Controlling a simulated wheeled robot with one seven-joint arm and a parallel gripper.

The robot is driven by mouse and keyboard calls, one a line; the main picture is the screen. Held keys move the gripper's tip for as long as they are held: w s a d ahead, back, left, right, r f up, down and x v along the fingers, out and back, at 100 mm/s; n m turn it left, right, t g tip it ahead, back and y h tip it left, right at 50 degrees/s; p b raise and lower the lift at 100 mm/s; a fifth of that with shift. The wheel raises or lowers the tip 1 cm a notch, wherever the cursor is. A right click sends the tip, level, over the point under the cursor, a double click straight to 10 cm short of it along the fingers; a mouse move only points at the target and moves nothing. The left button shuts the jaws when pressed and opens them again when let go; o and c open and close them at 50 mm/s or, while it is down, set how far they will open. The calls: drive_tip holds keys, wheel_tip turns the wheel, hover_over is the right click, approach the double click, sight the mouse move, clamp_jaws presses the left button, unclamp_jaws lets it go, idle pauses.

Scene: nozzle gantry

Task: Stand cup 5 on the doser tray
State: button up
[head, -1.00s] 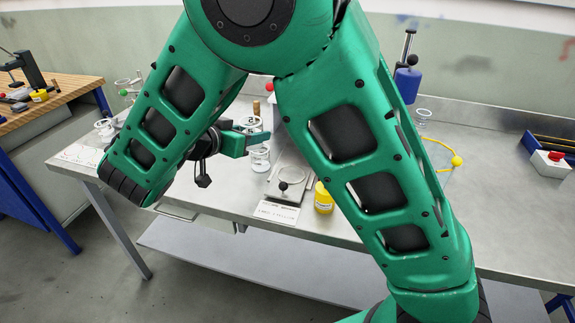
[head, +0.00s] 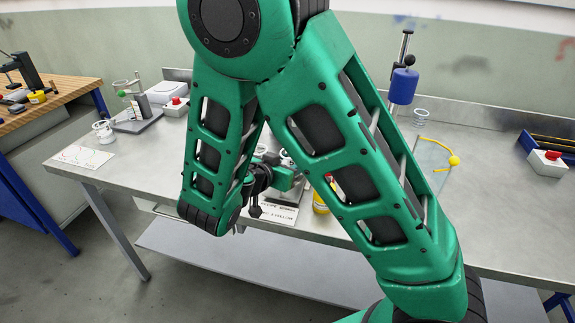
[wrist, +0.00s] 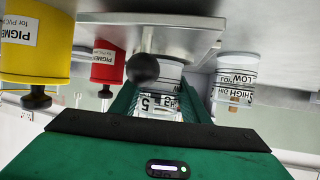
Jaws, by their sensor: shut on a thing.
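Cup 5 (wrist: 160,104) is a small clear cup with a black 5 on it. In the wrist view it sits between the fingers of my gripper (wrist: 160,112), which is shut on it. In the head view my gripper (head: 284,178) is low over the bench's front middle, largely behind my arm; the cup is hard to make out there. In the wrist view a metal plate (wrist: 185,36) with a black knob (wrist: 142,68) is close to the cup; I cannot tell whether they touch. I cannot tell which thing is the doser tray.
Another clear cup (wrist: 236,78) marked HIGH and LOW stands beside the gripper. Yellow (wrist: 36,42) and red (wrist: 107,62) pigment pots are on the other side. A blue-headed stand (head: 404,84) is at the back right. A device with a grey base (head: 140,122) stands back left.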

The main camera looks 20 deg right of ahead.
drive_tip(key=shift+f, duration=0.25)
drive_tip(key=shift+f, duration=0.1)
drive_tip(key=o, duration=1.2)
drive_tip(key=shift+a, duration=0.15)
drive_tip(key=v, duration=1.1)
drive_tip(key=shift+s+a, duration=0.15)
drive_tip(key=shift+s, duration=0.05)
drive_tip(key=shift+s+a+r, duration=0.1)
drive_tip(key=shift+s+r, duration=0.05)
drive_tip(key=shift+r, duration=0.15)
drive_tip(key=shift+s, duration=0.1)
